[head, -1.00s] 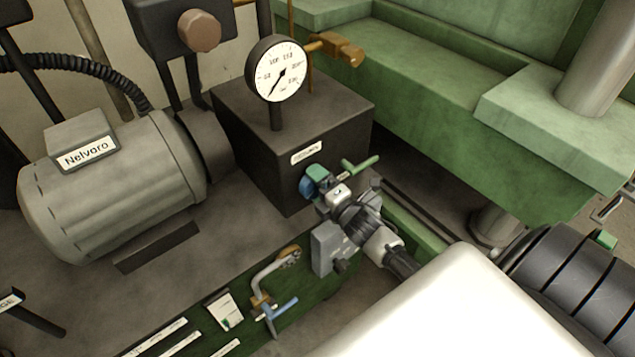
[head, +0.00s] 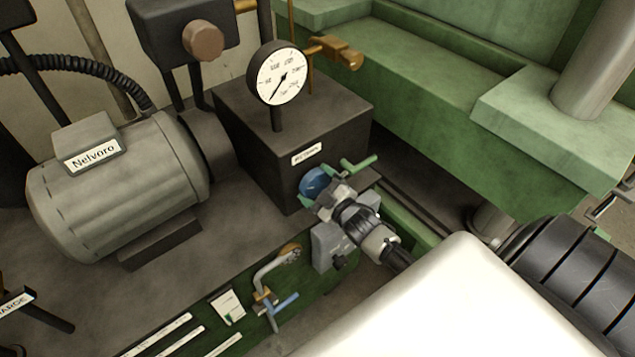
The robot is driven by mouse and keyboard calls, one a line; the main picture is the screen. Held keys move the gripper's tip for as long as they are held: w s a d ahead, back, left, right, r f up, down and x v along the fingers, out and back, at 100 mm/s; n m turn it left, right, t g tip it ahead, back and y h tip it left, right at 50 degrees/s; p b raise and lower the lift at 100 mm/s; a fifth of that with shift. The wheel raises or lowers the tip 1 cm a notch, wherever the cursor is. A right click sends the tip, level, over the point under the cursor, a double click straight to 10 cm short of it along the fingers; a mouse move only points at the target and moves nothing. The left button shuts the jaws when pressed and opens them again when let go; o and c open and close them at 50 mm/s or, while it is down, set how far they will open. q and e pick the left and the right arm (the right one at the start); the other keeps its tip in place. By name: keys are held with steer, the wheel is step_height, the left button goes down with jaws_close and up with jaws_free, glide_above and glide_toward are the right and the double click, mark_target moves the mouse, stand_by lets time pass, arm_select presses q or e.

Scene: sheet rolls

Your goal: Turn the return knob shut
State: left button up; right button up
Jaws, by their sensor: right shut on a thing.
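A blue round knob (head: 313,182) sits on the front face of a dark box, below a small white label (head: 307,153) whose text I cannot read surely. My right gripper (head: 322,199) reaches it from the lower right and is shut on it. The gripper's fingers and body hide the knob's lower right part. My left gripper is not in view.
A pressure gauge (head: 281,73) stands on the dark box (head: 262,145). A bent pipe with a blue handle (head: 284,302) is below. A grey motor (head: 118,187) stands left, green machine bodywork (head: 460,125) right.

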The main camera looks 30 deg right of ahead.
steer(key=m+p, duration=0.1)
steer(key=m, duration=0.5)
steer(key=shift+m, duration=0.3)
steer(key=m, duration=0.6)
steer(key=shift+f, duration=0.1)
steer(key=shift+a, duration=0.1)
steer(key=o, duration=0.7)
steer(key=shift+c, duration=0.2)
steer(key=s+b, duration=0.1)
steer(key=s, duration=1)
steer(key=shift+d, duration=0.45)
